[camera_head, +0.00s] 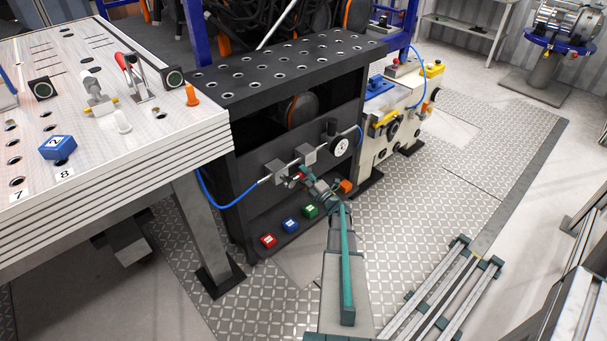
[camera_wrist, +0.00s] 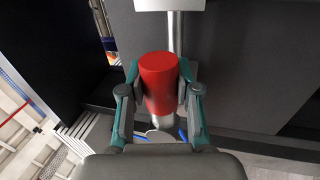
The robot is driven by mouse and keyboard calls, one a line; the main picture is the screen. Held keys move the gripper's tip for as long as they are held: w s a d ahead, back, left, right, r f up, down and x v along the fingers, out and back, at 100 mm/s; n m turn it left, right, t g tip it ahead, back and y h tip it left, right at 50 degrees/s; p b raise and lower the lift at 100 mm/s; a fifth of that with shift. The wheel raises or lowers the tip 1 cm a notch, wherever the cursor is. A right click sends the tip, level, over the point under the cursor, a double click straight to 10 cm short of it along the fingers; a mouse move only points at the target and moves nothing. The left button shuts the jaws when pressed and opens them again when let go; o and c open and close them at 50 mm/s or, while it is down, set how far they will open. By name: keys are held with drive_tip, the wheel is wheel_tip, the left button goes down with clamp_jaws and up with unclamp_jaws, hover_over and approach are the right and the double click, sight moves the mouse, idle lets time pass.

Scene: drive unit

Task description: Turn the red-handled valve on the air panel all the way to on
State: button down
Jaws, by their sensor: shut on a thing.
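The red valve handle (camera_wrist: 160,82) is a red cylinder in the wrist view, seen between my two fingers, with a grey metal pipe (camera_wrist: 175,32) behind it. My gripper (camera_wrist: 160,95) is shut on the handle, one finger on each side. In the head view my gripper (camera_head: 302,176) is at the air panel's pipe line, on the front of the black bench. Only a small bit of red (camera_head: 296,177) shows there, as the gripper hides most of the handle. The handle's exact angle is hard to tell.
A round gauge (camera_head: 341,146) and grey blocks (camera_head: 305,154) sit on the pipe line close to my gripper. A blue hose (camera_head: 222,205) hangs at its left. Red, blue and green blocks (camera_head: 290,224) lie on the shelf below. The patterned floor to the right is mostly clear.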

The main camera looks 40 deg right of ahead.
drive_tip(key=c, duration=0.8)
unclamp_jaws()
drive_tip(key=v, duration=1.2)
